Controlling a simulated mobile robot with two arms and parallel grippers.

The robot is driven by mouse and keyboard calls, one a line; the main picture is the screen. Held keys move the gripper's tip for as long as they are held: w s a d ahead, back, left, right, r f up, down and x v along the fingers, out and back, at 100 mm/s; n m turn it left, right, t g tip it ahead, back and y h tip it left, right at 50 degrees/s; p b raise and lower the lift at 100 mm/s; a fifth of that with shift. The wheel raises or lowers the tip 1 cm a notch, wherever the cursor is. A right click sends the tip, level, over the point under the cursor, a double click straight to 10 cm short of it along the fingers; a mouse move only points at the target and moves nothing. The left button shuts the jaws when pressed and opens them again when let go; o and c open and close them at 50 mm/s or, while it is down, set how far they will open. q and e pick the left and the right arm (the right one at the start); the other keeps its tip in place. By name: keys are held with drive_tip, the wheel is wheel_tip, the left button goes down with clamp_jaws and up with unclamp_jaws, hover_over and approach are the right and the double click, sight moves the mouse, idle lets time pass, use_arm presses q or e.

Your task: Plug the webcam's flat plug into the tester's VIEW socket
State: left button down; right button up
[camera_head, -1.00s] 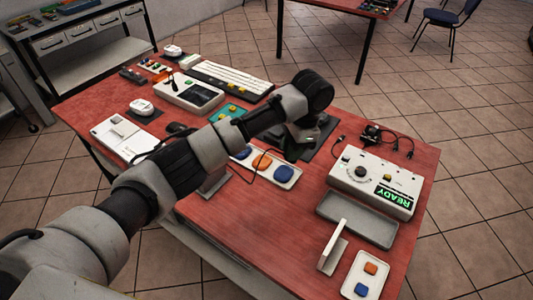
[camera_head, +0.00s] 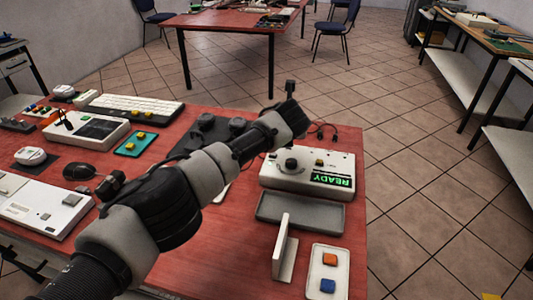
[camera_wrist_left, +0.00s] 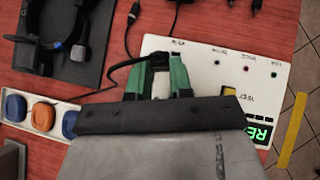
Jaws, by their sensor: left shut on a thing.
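The tester (camera_head: 308,183) is a white box with a green READY display near the table's right edge; it also shows in the left wrist view (camera_wrist_left: 205,55). Its small socket labels are too blurred to read. My left gripper (camera_wrist_left: 157,75) has green fingers shut on a small dark plug (camera_wrist_left: 159,61), over the left part of the tester. A black cable (camera_wrist_left: 122,66) runs left from the plug; whether it touches the tester, I cannot tell. My arm hides the fingertips in the head view. The webcam is not clearly visible. My right gripper is out of view.
A grey tray (camera_head: 300,212) lies in front of the tester, with an upright white plate (camera_head: 284,250) and a button tray (camera_head: 328,272) nearer. A headset (camera_wrist_left: 65,40) lies on a dark mat, left of the tester. Other cable ends (camera_head: 325,130) lie behind the tester.

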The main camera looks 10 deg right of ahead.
use_arm(q)
drive_tip(key=shift+w+d+f+m+t+h+b, duration=0.2)
drive_tip(key=shift+w+d+m+h+b, duration=0.3)
drive_tip(key=shift+m+h+b, duration=0.25)
drive_tip(key=shift+w+d+f+m+t+h+b, duration=0.1)
drive_tip(key=shift+w+d+m+t+h+b, duration=0.1)
drive_tip(key=shift+w+d+m+h+b, duration=0.35)
drive_tip(key=shift+a+f+b, duration=0.2)
drive_tip(key=shift+f+b, duration=0.3)
drive_tip(key=shift+b, duration=0.35)
drive_tip(key=shift+f+b, duration=0.55)
drive_tip(key=shift+b, duration=0.05)
drive_tip(key=shift+f+b, duration=0.45)
drive_tip(key=shift+r, duration=0.1)
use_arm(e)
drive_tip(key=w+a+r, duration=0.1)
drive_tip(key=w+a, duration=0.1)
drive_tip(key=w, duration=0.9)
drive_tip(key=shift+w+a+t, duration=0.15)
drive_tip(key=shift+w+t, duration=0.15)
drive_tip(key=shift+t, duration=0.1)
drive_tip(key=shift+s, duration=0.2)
